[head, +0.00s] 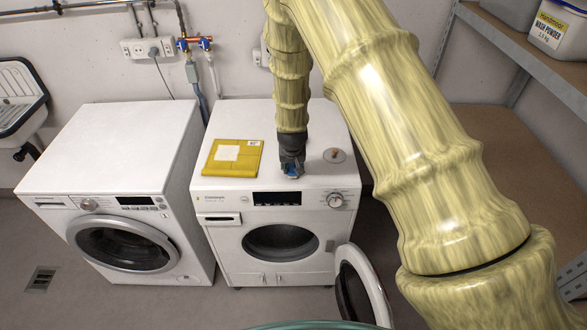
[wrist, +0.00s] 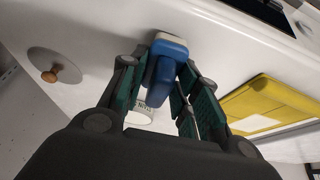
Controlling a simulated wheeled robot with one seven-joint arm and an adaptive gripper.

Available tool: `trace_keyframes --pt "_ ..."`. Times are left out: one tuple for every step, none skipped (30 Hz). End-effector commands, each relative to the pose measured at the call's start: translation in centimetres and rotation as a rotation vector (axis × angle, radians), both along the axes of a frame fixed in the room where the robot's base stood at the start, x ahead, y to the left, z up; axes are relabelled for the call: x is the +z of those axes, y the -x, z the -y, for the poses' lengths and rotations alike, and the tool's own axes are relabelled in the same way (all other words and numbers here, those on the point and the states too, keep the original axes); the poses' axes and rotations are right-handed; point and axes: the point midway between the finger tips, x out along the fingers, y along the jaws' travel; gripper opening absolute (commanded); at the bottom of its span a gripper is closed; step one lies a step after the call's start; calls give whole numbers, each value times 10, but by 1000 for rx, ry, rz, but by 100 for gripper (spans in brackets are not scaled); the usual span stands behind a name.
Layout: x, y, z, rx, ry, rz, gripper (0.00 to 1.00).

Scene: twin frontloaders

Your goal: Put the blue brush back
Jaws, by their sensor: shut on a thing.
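My gripper (head: 291,167) is shut on the blue brush (head: 292,172) over the top of the right washing machine (head: 310,178), near its front edge. In the wrist view my gripper (wrist: 156,82) has the blue brush (wrist: 163,72) between its fingers. A pale end of the brush shows beyond the fingertips, at or just above the white top; I cannot tell whether it touches. In the head view my gripper hides most of the brush.
A yellow packet (head: 232,157) lies left of my gripper, a grey disc with a wooden knob (head: 335,155) right of it. The right machine's round door (head: 360,288) stands open. The left machine (head: 125,148) has a clear top. A shelf (head: 530,62) holds a wash powder tub (head: 557,28).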

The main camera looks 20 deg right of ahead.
Motion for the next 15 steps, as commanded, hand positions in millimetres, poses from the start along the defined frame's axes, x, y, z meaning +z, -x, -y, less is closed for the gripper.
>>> trace_keyframes --pt "-7 0 0 0 0 0 5" --pt "-8 0 0 0 0 0 5" --pt "-8 0 0 -1 0 0 6" --pt "-7 0 0 -1 0 1 6" --pt "-7 0 0 -1 0 1 6" --pt "-7 0 1 -2 -1 0 6" --pt "-7 0 1 -2 0 0 6" --pt "-7 0 1 -2 0 0 6" --pt "-7 0 1 -2 0 0 5" --pt "-7 0 1 -2 0 0 5" --pt "-8 0 1 -2 0 0 5" --pt "-10 0 1 -2 0 0 5" --pt "-10 0 1 -2 0 0 5" --pt "-11 0 1 -2 0 0 5" --pt "-10 0 1 -2 0 0 39"
